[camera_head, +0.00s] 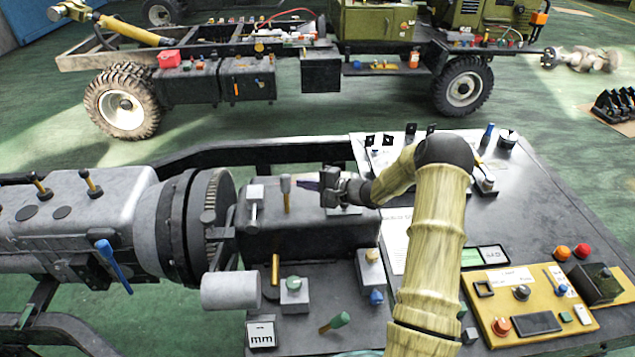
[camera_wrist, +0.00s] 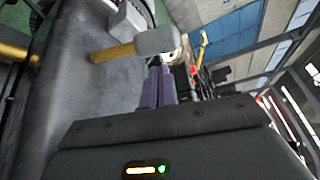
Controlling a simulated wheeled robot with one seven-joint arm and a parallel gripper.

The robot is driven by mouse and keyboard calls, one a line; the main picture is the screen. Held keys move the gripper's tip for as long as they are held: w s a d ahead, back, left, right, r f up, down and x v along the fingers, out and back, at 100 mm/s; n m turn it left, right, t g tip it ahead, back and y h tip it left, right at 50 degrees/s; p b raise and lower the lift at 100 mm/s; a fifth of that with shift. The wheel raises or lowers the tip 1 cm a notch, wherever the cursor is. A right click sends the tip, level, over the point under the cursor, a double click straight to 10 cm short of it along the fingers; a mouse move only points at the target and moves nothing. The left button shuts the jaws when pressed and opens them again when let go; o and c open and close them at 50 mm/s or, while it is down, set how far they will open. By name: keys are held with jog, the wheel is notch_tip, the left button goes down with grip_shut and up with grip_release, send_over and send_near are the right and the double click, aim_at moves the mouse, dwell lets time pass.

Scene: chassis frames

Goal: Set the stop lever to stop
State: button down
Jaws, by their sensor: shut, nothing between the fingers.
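My gripper (camera_head: 308,185) is shut and empty above the grey engine block, its purple fingertips pointing left. The fingers also show in the wrist view (camera_wrist: 160,86), side by side. A lever with a grey cap and a yellowish stem (camera_head: 286,192) stands on the block just left of the fingertips. In the wrist view this lever (camera_wrist: 140,45) lies across the picture just beyond the fingers; I cannot tell whether they touch. No readable label shows which one is the stop lever.
A control panel (camera_head: 535,300) with buttons lies at right. A toothed flywheel (camera_head: 215,215) is at left. A truck chassis (camera_head: 290,75) stands behind.

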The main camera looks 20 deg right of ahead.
jog(key=x, duration=0.3)
jog(key=shift+w+a+p, duration=0.2)
jog(key=shift+p, duration=0.15)
jog(key=shift+f, duration=0.1)
jog(key=shift+d+b, duration=0.25)
jog(key=shift+b, duration=0.4)
